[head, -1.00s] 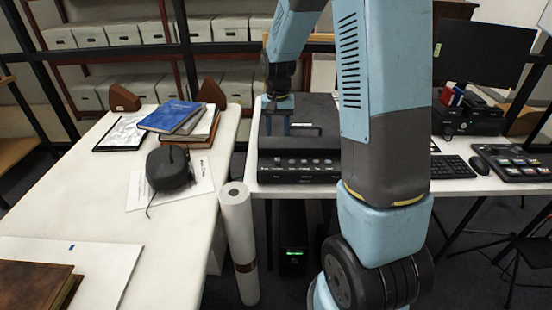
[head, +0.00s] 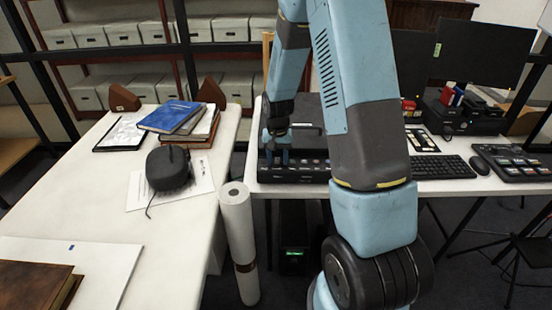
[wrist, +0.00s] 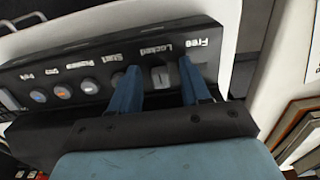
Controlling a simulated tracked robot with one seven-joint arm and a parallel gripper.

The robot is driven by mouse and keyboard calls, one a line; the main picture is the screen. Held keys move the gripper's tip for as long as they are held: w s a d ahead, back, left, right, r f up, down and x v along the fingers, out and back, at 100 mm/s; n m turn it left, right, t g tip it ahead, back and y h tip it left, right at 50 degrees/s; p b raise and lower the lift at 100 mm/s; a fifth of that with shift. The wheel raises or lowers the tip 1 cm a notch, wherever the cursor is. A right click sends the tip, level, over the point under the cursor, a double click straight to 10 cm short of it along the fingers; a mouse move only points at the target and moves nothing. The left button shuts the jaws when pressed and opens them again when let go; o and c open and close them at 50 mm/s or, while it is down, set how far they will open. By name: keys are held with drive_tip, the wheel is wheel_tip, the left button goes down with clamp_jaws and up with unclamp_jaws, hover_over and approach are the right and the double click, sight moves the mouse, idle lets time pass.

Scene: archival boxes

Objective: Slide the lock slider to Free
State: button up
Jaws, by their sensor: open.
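A dark machine (head: 308,178) stands on the white table, with a row of controls along its front panel. In the wrist view that panel (wrist: 45,75) carries the labels "Free" and "Locked" side by side, upside down. A small grey lock slider (wrist: 161,77) shows below the "Locked" label. My gripper (wrist: 160,68) is open, with one blue finger on each side of the slider. The right finger is below the "Free" label. Whether either finger touches the slider cannot be told. In the head view my gripper (head: 277,158) is at the left end of the panel.
More buttons (wrist: 64,92) line the panel beside my left finger. In the head view a keyboard (head: 440,167) and a control pad (head: 510,162) lie to the right. A paper roll (head: 238,230) stands upright in front, left of the machine.

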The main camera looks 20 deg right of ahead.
clamp_jaws()
idle(0.4)
